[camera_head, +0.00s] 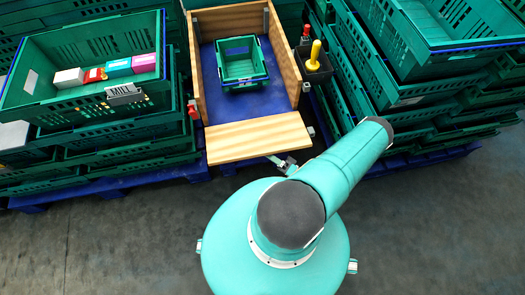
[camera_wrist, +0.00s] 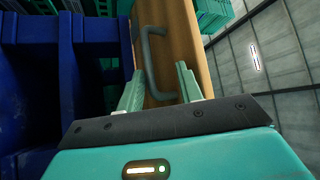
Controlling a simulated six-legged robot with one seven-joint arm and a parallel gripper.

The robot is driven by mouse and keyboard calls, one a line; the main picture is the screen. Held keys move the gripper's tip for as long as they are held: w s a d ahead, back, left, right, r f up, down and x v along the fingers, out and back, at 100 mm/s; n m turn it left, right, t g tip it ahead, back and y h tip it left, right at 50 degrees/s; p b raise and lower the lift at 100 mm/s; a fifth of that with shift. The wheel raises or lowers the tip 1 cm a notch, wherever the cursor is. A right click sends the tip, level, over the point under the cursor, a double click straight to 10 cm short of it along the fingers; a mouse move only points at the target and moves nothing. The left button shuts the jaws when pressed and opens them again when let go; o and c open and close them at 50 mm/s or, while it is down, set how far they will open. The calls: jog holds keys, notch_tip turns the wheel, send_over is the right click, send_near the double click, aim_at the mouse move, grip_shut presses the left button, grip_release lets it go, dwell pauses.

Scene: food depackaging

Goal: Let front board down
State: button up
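The front board (camera_head: 258,139) is a plain light wood panel at the near end of a wooden-sided box. It seems to slope outward toward me; its exact angle is hard to tell. In the wrist view the board (camera_wrist: 183,35) runs up the middle, with a dark U-shaped handle (camera_wrist: 148,65) on it. My gripper (camera_wrist: 158,83) is open, its pale green fingers apart on either side of the handle's near end. I cannot tell whether they touch it. In the head view my gripper (camera_head: 284,163) is small and low at the board's near right edge.
A small green crate (camera_head: 243,82) stands on the box's blue floor (camera_head: 222,107). Stacked green crates flank the box; the left one (camera_head: 140,105) holds several small cartons. A yellow-handled tool (camera_head: 314,55) sits in a dark holder by the right wall. Grey floor in front is clear.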

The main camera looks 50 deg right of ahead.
jog(key=v, duration=0.9)
